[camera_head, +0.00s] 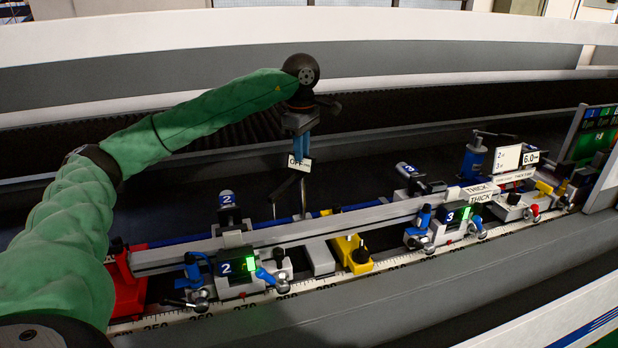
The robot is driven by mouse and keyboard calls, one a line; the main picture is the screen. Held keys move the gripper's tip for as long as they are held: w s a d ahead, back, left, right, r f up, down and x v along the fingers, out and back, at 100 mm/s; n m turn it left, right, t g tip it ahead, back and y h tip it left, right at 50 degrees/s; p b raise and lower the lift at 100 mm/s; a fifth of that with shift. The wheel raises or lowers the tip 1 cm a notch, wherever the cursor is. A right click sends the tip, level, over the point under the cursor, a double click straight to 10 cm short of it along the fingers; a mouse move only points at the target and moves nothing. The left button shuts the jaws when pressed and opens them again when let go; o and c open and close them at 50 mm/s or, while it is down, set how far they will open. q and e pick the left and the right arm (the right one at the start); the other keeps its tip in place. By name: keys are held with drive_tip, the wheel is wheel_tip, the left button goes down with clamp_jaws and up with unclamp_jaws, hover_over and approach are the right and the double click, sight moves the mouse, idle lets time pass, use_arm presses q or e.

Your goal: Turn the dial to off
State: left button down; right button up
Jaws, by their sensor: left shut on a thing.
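My left arm comes in from the left in a green sleeve. My left gripper (301,146) points down beyond the long grey profile, with its blue fingers close together. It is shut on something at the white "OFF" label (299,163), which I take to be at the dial. The dial itself is mostly hidden by the fingers and the label, so its setting cannot be read. A thin dark stand (303,194) shows below the label. My right gripper is not in view.
The grey profile (330,224) runs across clamps with green displays, numbered 2 (237,265) and 3 (449,217). A red block (127,290) and a yellow block (352,254) stand along a ruler. A screen (594,134) is at the right. The dark bed behind is mostly clear.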

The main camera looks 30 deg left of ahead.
use_arm(q)
drive_tip(key=shift+f, duration=0.15)
drive_tip(key=shift+d+f+m+b, duration=0.1)
drive_tip(key=shift+m+b, duration=0.6)
drive_tip(key=shift+m, duration=0.4)
drive_tip(key=shift+m+b, duration=0.4)
drive_tip(key=shift+m, duration=0.9)
drive_tip(key=shift+m+b, duration=0.4)
drive_tip(key=shift+m, duration=0.2)
drive_tip(key=m+b, duration=0.1)
drive_tip(key=m, duration=0.1)
drive_tip(key=shift+m, duration=0.3)
drive_tip(key=c, duration=1.3)
unclamp_jaws()
drive_tip(key=shift+r, duration=0.2)
drive_tip(key=shift+r, duration=0.1)
